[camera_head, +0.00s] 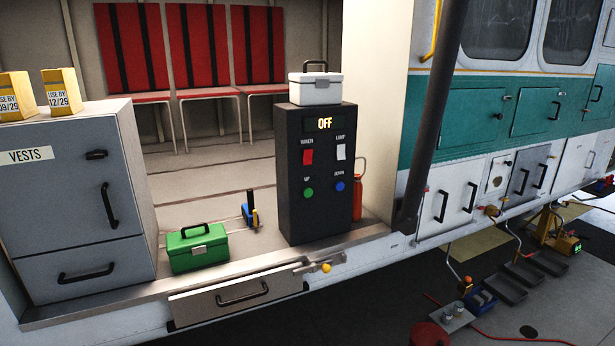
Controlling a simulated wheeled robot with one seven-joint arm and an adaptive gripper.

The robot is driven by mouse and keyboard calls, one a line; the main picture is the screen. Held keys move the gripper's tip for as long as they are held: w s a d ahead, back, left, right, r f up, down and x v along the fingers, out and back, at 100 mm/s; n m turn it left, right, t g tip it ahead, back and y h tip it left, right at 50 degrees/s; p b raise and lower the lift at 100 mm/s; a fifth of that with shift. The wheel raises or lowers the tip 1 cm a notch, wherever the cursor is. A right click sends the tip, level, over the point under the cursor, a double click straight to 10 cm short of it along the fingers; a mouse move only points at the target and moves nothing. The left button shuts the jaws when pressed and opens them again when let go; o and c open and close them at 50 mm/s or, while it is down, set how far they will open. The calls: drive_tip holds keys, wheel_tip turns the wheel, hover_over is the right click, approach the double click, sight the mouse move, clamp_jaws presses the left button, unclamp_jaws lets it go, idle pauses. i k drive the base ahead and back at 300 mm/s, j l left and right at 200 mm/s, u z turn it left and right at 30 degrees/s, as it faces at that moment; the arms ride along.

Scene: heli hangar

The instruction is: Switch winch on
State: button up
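A black winch control box (316,174) stands upright on the helicopter's cabin floor, near the door sill. Its display (324,124) reads "OFF". Below it, a red switch (308,157) sits under a label that seems to read "WINCH". A white switch (341,152) sits under the label "LAMP". Lower down are a green button (308,192) marked "UP" and a blue button (340,186) marked "DOWN". The front panel is unobstructed. My gripper is not in view.
A white case (315,89) rests on the control box. A green toolbox (197,247) and grey vests cabinet (75,200) stand left. An orange bottle (358,199) is just right. A dark pole (435,110) rises right of the doorway. A drawer (238,298) is below the sill.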

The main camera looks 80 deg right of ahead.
sight(306, 159)
drive_tip(key=z, duration=2.85)
